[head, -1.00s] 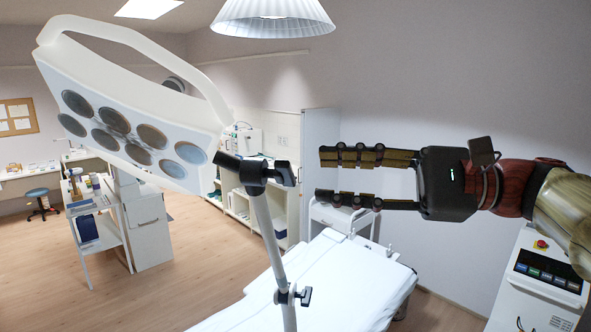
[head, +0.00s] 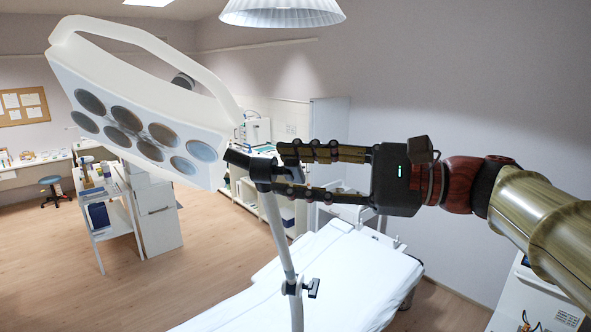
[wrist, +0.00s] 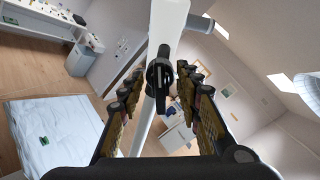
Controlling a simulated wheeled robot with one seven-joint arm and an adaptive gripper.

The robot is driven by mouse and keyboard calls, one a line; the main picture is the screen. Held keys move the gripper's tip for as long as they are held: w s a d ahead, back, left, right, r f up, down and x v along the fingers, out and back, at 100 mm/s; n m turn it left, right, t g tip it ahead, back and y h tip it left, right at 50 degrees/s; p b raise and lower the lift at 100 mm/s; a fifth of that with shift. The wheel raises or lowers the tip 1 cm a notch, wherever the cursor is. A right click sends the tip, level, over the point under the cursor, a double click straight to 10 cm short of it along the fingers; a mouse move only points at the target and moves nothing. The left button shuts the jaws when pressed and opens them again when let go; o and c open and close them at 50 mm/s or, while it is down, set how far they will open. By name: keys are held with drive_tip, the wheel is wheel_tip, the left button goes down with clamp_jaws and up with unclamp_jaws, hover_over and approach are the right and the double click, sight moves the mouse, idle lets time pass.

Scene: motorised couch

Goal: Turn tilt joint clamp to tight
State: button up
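The tilt joint clamp (head: 262,168) is a dark fitting with a knob at the top of the grey pole, beside the lamp head (head: 140,120). In the wrist view the black clamp (wrist: 160,75) sits in the middle, between the fingertips. My gripper (head: 278,170) is open, with one finger above and one below the clamp's knob side in the head view. The fingertips partly cover the knob, and I cannot tell whether they touch it. In the wrist view the gripper (wrist: 160,76) has a clear gap between its fingers.
A second dark clamp (head: 312,288) is lower on the pole (head: 280,235). A white couch (head: 345,275) lies below the arm. A white trolley (head: 150,215) stands at the left, and a hanging lampshade (head: 282,12) is above. Open floor lies at the left.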

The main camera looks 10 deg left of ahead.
drive_tip(key=shift+c, duration=1.2)
clamp_jaws()
drive_tip(key=shift+f+b, duration=0.15)
drive_tip(key=shift+b, duration=0.25)
drive_tip(key=n+b, duration=0.2)
drive_tip(key=shift+f+b, duration=0.15)
drive_tip(key=shift+b, duration=0.25)
drive_tip(key=n+b, duration=0.2)
drive_tip(key=b, duration=0.1)
drive_tip(key=shift+f+n, duration=0.1)
drive_tip(key=shift+n, duration=0.2)
drive_tip(key=n+b, duration=0.4)
drive_tip(key=b, duration=0.1)
drive_tip(key=shift+b, duration=0.3)
drive_tip(key=shift+r+n, duration=0.2)
drive_tip(key=shift+n, duration=0.1)
